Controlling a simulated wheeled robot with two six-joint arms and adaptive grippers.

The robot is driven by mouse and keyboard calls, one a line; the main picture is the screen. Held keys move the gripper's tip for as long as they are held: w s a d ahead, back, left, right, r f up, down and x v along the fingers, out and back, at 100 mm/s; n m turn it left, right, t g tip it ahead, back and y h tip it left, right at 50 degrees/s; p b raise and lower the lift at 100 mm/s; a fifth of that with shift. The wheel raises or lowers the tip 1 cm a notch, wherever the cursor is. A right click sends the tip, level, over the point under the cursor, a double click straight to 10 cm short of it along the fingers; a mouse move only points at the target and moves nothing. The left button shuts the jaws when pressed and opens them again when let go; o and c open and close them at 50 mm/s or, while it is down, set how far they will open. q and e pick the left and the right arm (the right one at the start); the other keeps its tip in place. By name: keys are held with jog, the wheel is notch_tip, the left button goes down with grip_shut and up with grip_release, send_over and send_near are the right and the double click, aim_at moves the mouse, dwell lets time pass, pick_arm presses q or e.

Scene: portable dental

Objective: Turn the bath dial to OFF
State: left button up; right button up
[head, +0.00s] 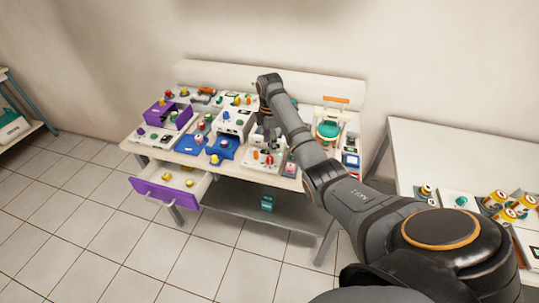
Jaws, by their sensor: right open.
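My right arm reaches in from the lower right across the table, and my right gripper (267,138) points down at its end. It hangs in front of a white box-shaped unit (233,122) with dark and green parts. Below it is a small white panel (258,168) with red knob-like parts. The gripper is open and appears empty; contact with anything is too small to tell. I cannot tell which part is the bath dial, or its setting. My left gripper is out of view.
The white table (180,157) is crowded with small units, including a purple box (163,112) and a blue tray (222,150). A purple-fronted drawer (163,194) sticks out at the front left. The tiled floor in front is clear.

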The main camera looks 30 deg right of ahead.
aim_at(270, 157)
notch_tip(270, 157, down, 7)
jog(key=shift+f, duration=0.1)
jog(key=shift+p, duration=0.3)
grip_shut()
